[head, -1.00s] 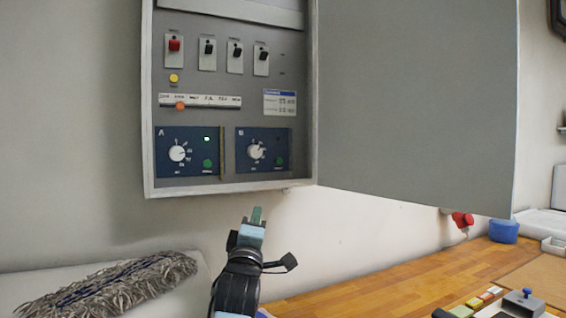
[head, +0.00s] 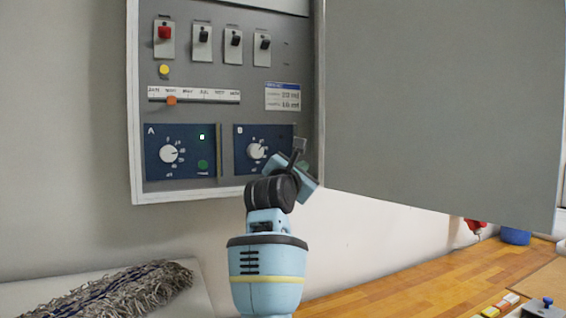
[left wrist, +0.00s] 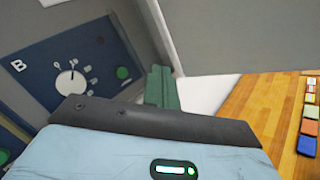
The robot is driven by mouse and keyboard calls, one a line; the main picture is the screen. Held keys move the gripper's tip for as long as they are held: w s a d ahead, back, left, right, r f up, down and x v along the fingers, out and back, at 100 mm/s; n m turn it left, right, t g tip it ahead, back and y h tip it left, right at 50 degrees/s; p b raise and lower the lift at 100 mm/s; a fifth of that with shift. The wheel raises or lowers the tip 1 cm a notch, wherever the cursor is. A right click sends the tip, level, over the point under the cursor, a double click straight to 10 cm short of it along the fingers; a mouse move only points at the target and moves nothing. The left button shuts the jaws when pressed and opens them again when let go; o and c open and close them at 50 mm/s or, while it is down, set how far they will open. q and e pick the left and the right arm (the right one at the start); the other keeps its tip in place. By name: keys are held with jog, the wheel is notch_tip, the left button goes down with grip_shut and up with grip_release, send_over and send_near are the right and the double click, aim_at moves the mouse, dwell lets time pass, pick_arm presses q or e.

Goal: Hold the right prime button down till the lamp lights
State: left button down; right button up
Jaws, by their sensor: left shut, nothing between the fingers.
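Panel B (head: 243,140) is the right blue panel in the open grey cabinet, with a white dial (head: 257,151). Its green prime button (left wrist: 124,73) shows in the left wrist view; in the head view my gripper hides it. No lit lamp shows on panel B. My left gripper (head: 300,147) is shut and empty, in front of panel B's right edge in the head view. In the left wrist view its green fingers (left wrist: 160,87) are to the right of the button and apart from it in the picture; contact cannot be seen. My right gripper is not in view.
Panel A (head: 152,143) on the left has a bright lit lamp (head: 202,137) and a green button (head: 203,165). The open cabinet door (head: 440,100) stands to the right. Switches and a slider (head: 171,100) are above. A wooden worktop (head: 400,275) lies below.

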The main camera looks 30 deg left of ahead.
pick_arm(q)
jog(key=w+a, duration=0.5)
jog(key=a, duration=0.2)
jog(key=shift+w, duration=0.3)
dwell(2.2)
jog(key=shift+w+a, duration=0.25)
jog(key=shift+a, duration=0.05)
jog(key=shift+w+a, duration=0.25)
jog(key=shift+a, duration=0.1)
dwell(0.8)
jog(key=shift+d, duration=0.1)
dwell(1.8)
jog(key=shift+s+d, duration=0.5)
jog(key=shift+d, duration=0.1)
